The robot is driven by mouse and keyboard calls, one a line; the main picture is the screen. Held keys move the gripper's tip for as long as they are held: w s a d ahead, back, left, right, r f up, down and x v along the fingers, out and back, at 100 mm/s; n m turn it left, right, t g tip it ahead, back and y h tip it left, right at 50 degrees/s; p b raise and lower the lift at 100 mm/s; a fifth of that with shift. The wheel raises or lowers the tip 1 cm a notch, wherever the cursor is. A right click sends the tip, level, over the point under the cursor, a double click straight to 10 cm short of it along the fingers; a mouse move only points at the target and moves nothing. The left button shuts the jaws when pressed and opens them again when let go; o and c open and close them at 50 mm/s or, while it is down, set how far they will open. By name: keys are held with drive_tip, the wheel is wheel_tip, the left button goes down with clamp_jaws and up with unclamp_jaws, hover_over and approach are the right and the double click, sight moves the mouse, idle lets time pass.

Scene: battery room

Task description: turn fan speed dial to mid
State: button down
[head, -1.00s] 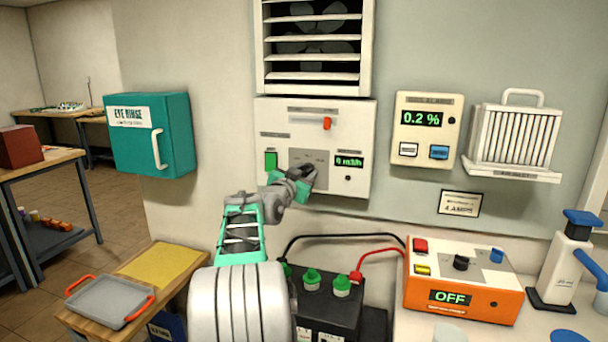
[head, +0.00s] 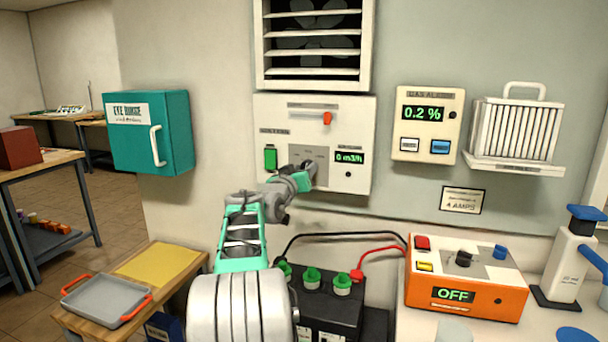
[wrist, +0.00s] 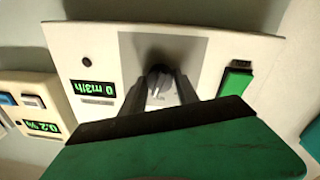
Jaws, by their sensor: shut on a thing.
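The white fan control panel (head: 270,112) is on the wall under the vent, with a grey dial plate (head: 313,153) in its lower middle. My gripper (head: 308,168) reaches the plate and hides the dial in the head view. In the wrist view the fan speed dial (wrist: 159,80) sits between the dark fingers of my gripper (wrist: 160,88), which are shut on it. The wrist picture is turned over. The panel display (head: 349,157) reads 0 m3/h. The dial's pointer and marks cannot be made out.
A green switch (head: 270,159) is left of the dial plate and an orange slider (head: 327,118) above it. A gas meter (head: 423,130) reading 0.2 % hangs to the right. A battery with green caps (head: 312,276) and an orange charger (head: 465,290) reading OFF stand below.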

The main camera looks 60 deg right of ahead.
drive_tip(key=shift+f+n, duration=0.1)
drive_tip(key=shift+n, duration=1.5)
drive_tip(key=c, duration=0.9)
unclamp_jaws()
drive_tip(key=shift+a, duration=0.1)
drive_tip(key=a, duration=0.2)
drive_tip(key=a+b, duration=0.1)
drive_tip(key=a, duration=0.2)
drive_tip(key=s+a, duration=0.1)
drive_tip(key=a, duration=0.1)
drive_tip(key=shift+a+f+b, duration=0.15)
drive_tip(key=shift+a+b, duration=0.15)
drive_tip(key=shift+b, duration=0.05)
